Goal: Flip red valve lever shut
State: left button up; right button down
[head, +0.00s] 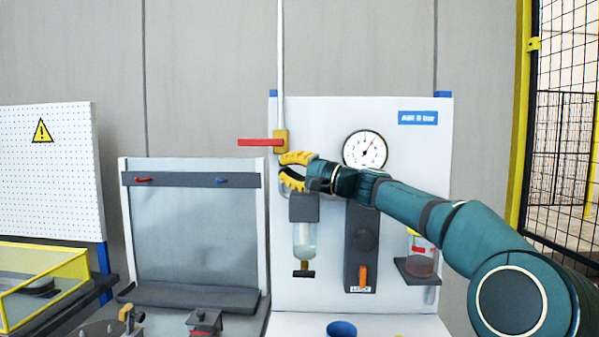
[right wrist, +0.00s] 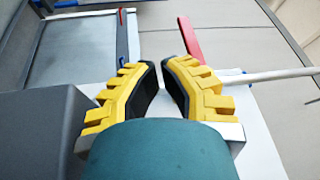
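The red valve lever (head: 260,142) sticks out level to the left from a brass valve body (head: 280,141) on a thin upright pipe, so it lies across the pipe. My right gripper (head: 284,170) is just below the valve, its yellow fingers pointing left and apart. In the right wrist view the red lever (right wrist: 190,40) lies beyond the fingertips, near the right-hand finger. The gap between the fingers (right wrist: 162,66) is empty. I cannot tell whether a finger touches the lever. My left gripper is out of view.
A white panel (head: 320,125) carries a round gauge (head: 365,150), a clear filter bowl (head: 304,240) below my right gripper and a dark block with an orange switch (head: 363,277). A grey-backed rack (head: 190,181) stands left. Space left of the lever is clear.

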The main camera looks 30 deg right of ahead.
jog(key=v, duration=0.3)
jog(key=shift+s+d+f, duration=0.1)
jog(key=shift+s+d, duration=0.05)
jog(key=shift+f, duration=0.1)
dwell(0.4)
